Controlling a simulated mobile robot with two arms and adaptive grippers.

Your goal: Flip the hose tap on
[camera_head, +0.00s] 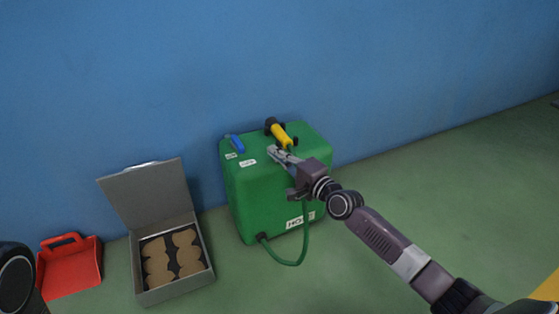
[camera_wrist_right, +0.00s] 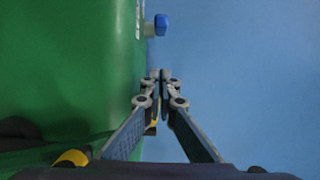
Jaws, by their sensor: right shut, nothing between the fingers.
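A green box (camera_head: 262,198) with a white label reading roughly "HOSE" (camera_head: 300,220) stands against the blue wall. On its top are a small blue handle (camera_head: 237,144) and a larger yellow handle (camera_head: 282,136) with a dark base. I cannot tell which of them is the hose tap. My right gripper (camera_head: 272,151) is shut and empty above the box top, close to the yellow handle. In the right wrist view its fingertips (camera_wrist_right: 160,77) meet beside the green box (camera_wrist_right: 65,65), with the blue handle (camera_wrist_right: 161,25) beyond them. Contact with either handle is unclear.
A green hose (camera_head: 302,248) loops from the box's lower front. To the left are an open grey box (camera_head: 140,270) holding brown pieces and a red dustpan-like tray (camera_head: 72,272). The blue wall (camera_head: 400,70) is close behind. Floor to the right is clear.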

